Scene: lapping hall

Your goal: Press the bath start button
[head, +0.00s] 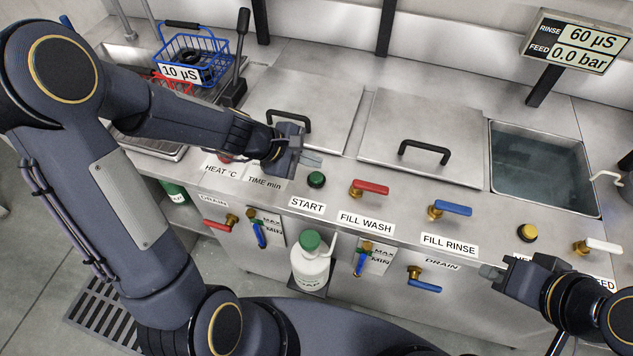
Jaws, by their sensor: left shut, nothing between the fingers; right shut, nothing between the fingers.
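The bath start button is a green push button (316,180) on the steel front ledge, above the label START (307,205). My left gripper (312,159) is shut and empty. Its fingertips are just above and slightly left of the green button in the picture; I cannot tell the height gap, and the button is in plain view. My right gripper (490,272) is shut and empty at the lower right, near the front edge by the FILL RINSE label (449,245).
A red-handled valve (370,187) and a blue-handled valve (450,208) stand right of the button. A yellow button (527,232) is farther right. Two lidded baths and an open water bath (540,172) lie behind. A blue basket (190,52) is at the back left.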

